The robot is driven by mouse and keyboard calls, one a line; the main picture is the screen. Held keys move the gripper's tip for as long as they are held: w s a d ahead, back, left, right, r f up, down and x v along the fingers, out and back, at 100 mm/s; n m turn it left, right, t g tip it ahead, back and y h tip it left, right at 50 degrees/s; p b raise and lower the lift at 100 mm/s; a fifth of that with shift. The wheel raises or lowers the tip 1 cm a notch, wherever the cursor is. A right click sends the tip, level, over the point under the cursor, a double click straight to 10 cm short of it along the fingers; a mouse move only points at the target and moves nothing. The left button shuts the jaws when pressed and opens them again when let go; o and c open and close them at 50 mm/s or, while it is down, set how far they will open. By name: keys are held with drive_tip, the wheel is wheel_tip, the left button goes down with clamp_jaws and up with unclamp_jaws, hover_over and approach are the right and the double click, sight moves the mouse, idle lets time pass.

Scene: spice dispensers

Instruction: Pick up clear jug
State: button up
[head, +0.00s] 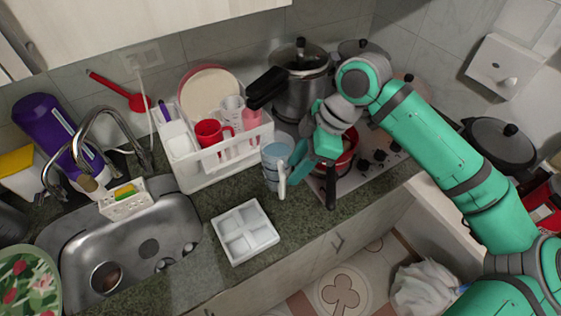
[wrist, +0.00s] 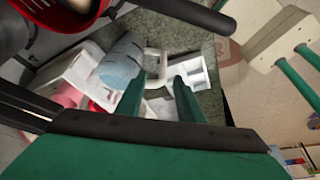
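The clear jug (head: 273,163), bluish and see-through, stands on the counter between the dish rack and the stove. Its pale handle (head: 282,183) faces the front. In the wrist view the jug (wrist: 121,60) lies left of centre, with its handle (wrist: 157,61) just beyond the gap between my fingertips. My gripper (head: 298,168) is at the jug's right side, pointing toward the handle. In the wrist view my gripper (wrist: 161,80) is open, with its two fingers apart and nothing clearly held between them. Whether a finger touches the jug I cannot tell.
A white dish rack (head: 222,170) with cups stands left of the jug. A red pan (head: 345,160) and a pressure cooker (head: 303,85) sit on the stove to the right and behind. A white divided tray (head: 244,232) lies in front, near the sink (head: 130,240).

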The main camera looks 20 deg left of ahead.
sight(282, 188)
drive_tip(key=shift+s+d+x, duration=0.1)
drive_tip(key=shift+s+x, duration=0.05)
drive_tip(key=shift+x, duration=2.2)
drive_tip(key=shift+s+d+x, duration=0.15)
drive_tip(key=shift+x, duration=2.25)
clamp_jaws()
